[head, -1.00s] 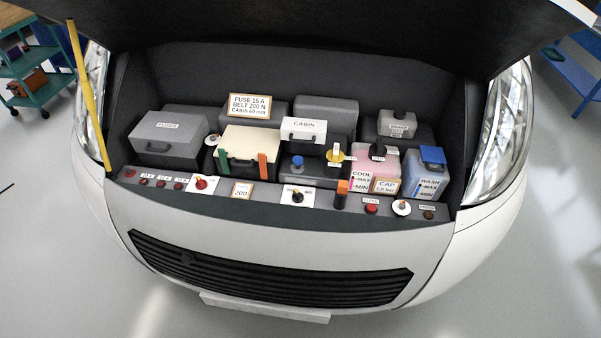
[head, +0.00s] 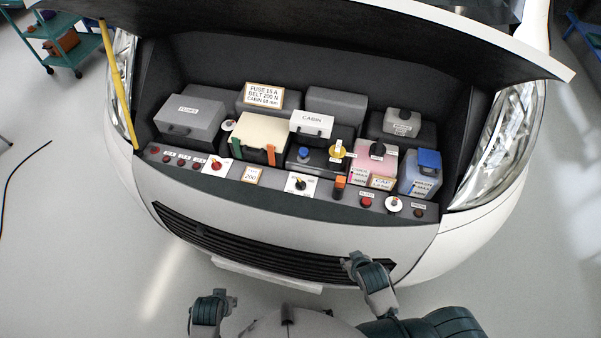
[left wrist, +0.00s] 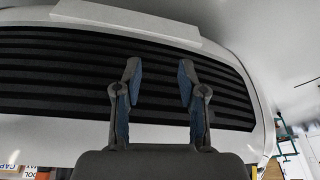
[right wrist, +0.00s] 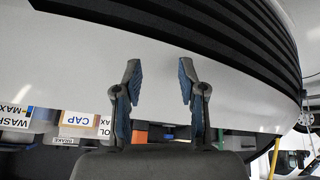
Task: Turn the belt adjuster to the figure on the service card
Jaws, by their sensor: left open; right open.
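The service card (head: 264,96) stands at the back of the engine bay and reads FUSE 15 A, BELT 200 N, CABIN 60 mm. A small card on the front ledge (head: 253,175) shows 200. A dark knob on a white plate (head: 300,184) sits right of that card; it looks like the belt adjuster, but its markings are too small to read. My right gripper (head: 357,262) is open and empty in front of the grille; its spread fingers show in the right wrist view (right wrist: 158,82). My left gripper (head: 222,298) is open and empty, lower left; the left wrist view shows its fingers (left wrist: 158,82).
A red knob on a white plate (head: 215,167), an orange-topped lever (head: 339,187) and a red button (head: 366,202) share the ledge. A yellow prop rod (head: 116,82) stands left under the raised hood (head: 330,30). The bumper and grille (head: 260,242) lie between ledge and grippers.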

